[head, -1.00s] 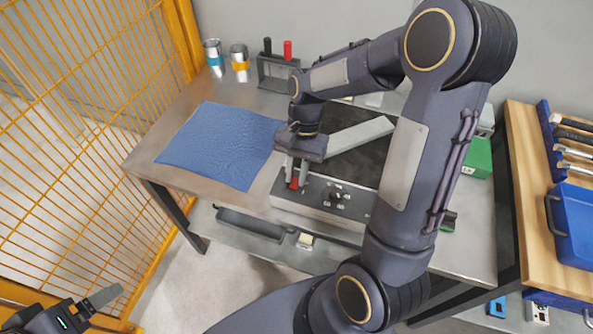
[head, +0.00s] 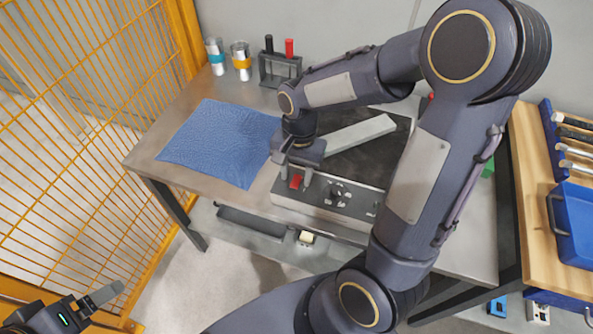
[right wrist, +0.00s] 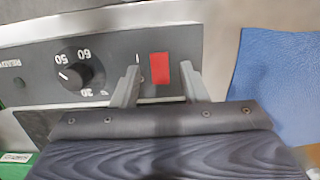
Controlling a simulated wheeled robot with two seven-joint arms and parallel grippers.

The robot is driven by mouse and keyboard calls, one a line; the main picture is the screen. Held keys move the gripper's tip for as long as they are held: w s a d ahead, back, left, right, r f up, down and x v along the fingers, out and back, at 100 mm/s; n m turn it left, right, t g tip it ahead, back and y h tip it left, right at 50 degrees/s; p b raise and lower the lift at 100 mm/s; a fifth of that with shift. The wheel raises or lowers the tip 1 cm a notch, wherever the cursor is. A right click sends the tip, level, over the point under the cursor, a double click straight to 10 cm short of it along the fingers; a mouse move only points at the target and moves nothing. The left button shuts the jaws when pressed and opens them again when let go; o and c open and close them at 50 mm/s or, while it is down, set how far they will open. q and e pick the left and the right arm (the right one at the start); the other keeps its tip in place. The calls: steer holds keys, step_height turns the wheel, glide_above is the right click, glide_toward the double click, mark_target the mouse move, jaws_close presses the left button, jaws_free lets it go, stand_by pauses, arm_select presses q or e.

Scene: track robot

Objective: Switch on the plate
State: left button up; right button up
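The plate is a grey heating unit with a black top (head: 365,165) and a sloped front panel (head: 335,205). The panel carries a red rocker switch (head: 296,181) at its left end and a black dial (head: 336,193) beside it. In the right wrist view the red switch (right wrist: 160,68) shows between the fingers of my right gripper (right wrist: 163,82), with the dial (right wrist: 78,75) to the left. The fingers are apart, with a gap on both sides of the switch. I cannot tell the switch's position. My left gripper (head: 105,294) is far off at lower left; only one finger shows clearly.
A grey bar (head: 358,134) lies across the black top. A blue cloth (head: 220,143) lies left of the plate. A yellow mesh fence (head: 80,130) is left; a wooden bench with a blue bin (head: 572,225) is right.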

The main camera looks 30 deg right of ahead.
mark_target(298, 176)
step_height(298, 176, up, 8)
steer(key=shift+w+d+f+p, duration=0.15)
steer(key=shift+w+d+p, duration=0.2)
steer(key=shift+d+p, duration=0.1)
stand_by(0.5)
steer(key=s+a+r+n+t+y+p, duration=0.1)
steer(key=s+r+n+t, duration=0.2)
steer(key=s, duration=0.3)
steer(key=s+a+r+n+t+y, duration=0.1)
steer(key=s+r+n+t, duration=0.2)
steer(key=s+n, duration=0.2)
steer(key=shift+s+a+t+y+p, duration=0.3)
steer(key=shift+s+a+p, duration=0.1)
steer(key=shift+s, duration=0.7)
